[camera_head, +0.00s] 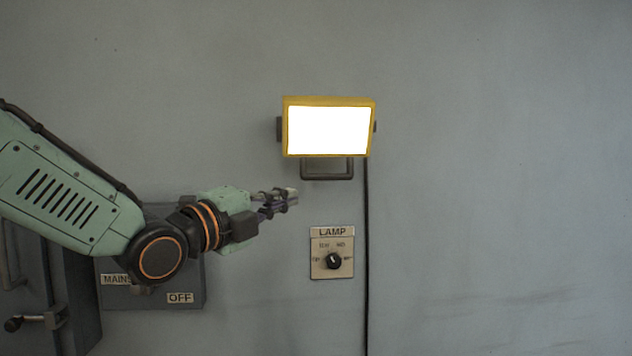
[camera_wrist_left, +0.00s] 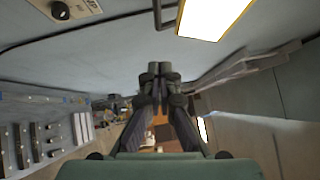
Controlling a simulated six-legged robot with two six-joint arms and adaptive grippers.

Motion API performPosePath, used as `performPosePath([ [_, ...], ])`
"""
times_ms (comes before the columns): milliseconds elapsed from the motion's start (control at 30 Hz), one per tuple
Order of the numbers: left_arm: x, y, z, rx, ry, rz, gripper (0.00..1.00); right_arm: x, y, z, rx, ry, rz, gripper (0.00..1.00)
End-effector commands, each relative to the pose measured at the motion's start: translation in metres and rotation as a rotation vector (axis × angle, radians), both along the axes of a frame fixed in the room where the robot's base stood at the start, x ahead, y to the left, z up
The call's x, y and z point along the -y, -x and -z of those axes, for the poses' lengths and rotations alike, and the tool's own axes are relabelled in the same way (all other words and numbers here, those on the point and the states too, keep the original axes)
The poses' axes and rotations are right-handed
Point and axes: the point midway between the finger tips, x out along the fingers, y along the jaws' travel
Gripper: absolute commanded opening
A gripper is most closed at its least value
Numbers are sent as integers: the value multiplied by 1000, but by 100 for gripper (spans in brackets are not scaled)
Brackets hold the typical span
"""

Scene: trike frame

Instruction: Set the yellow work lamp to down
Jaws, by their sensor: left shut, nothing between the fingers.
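The yellow work lamp (camera_head: 329,127) is on the grey wall at the middle of the head view, its white face brightly lit. A dark bracket (camera_head: 326,175) is under it. Below it is a beige LAMP plate (camera_head: 319,270) with a round black knob (camera_head: 334,261); its small markings are too blurred to read surely. My left gripper (camera_head: 293,198) is left of and below the lamp, above and left of the plate, apart from both. Its fingers are shut and empty. In the left wrist view the lamp's lit face (camera_wrist_left: 212,14) and the knob (camera_wrist_left: 60,11) show at the top. My right gripper is not in view.
A grey MAINS box (camera_head: 190,284) with an OFF label is on the wall behind my left arm, partly hidden. A dark cable (camera_head: 366,260) runs down from the lamp, right of the plate. The wall at the right is clear.

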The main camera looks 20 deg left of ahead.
Motion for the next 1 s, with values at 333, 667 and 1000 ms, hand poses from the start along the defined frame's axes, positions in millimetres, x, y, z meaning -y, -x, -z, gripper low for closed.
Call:
performPosePath([
  [333, 7, -19, 2, 0, -3, -2, 0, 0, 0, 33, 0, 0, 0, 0],
  [667, 27, -65, -11, -5, -4, -3, 0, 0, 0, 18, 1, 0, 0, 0],
  [1000, 28, -114, -20, -3, 4, -5, 0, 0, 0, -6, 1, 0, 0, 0],
])
